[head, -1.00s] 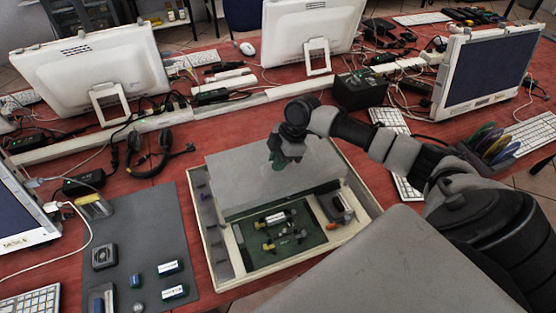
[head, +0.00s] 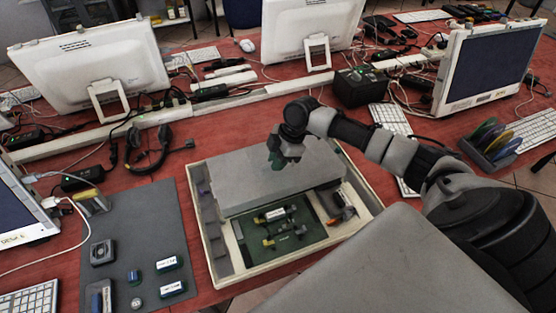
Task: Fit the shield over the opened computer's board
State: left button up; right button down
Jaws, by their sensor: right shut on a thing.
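The shield is a flat grey plate (head: 240,178) over the back part of the opened computer (head: 372,203), a shallow cream case. The green board (head: 311,237) shows in front of the shield, with a white-labelled part and yellowish parts on it. The shield hides the back of the case, and I cannot tell whether it touches anything beneath. My right gripper (head: 276,163) is shut on the shield near the middle of its top; its fingertips are small and dark here. My left gripper is not in view.
A grey mat (head: 150,225) left of the case holds a fan (head: 102,252), labelled blocks (head: 172,289) and small parts. A headset (head: 150,150), a black box (head: 360,87) and a disc rack (head: 490,143) stand around. Monitors and cables fill the back.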

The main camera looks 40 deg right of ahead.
jog(key=shift+w+f, duration=0.1)
jog(key=shift+f, duration=0.05)
jog(key=shift+s+f, duration=0.25)
jog(key=shift+f, duration=0.4)
dwell(0.6)
jog(key=c, duration=1.1)
grip_release()
jog(key=shift+w+f, duration=0.1)
jog(key=shift+w, duration=0.1)
jog(key=v, duration=0.8)
jog(key=b+v, duration=0.1)
jog(key=v, duration=0.3)
jog(key=shift+w+a, duration=0.2)
jog(key=shift+w, duration=0.15)
